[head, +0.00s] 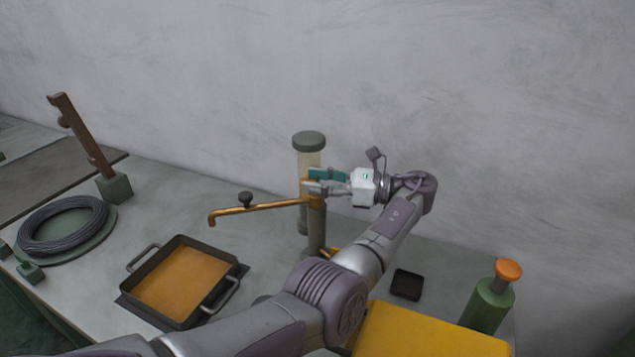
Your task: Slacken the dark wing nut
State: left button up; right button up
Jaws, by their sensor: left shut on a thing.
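My left gripper (316,184) is at the upper end of a grey-green post (317,228), where a copper-coloured bar (265,207) meets it. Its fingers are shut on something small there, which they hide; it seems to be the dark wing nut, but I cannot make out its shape. The bar runs left from the post and bends down at its far end. A small dark knob (246,198) stands on the bar, apart from the gripper. My right gripper is not in view.
A pale column with a green cap (309,141) stands just behind the post. A dark-rimmed tray (180,244) with orange contents lies front left, beside a wire coil (62,225). A green bottle (487,306), a small black dish (406,284) and a yellow box (430,333) are at right.

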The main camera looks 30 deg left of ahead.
aim_at(317, 181)
pick_arm(q)
jog(key=o, duration=1.2)
jog(key=shift+c, duration=0.2)
notch_tip(317, 181, up, 10)
jog(key=shift+f, duration=0.1)
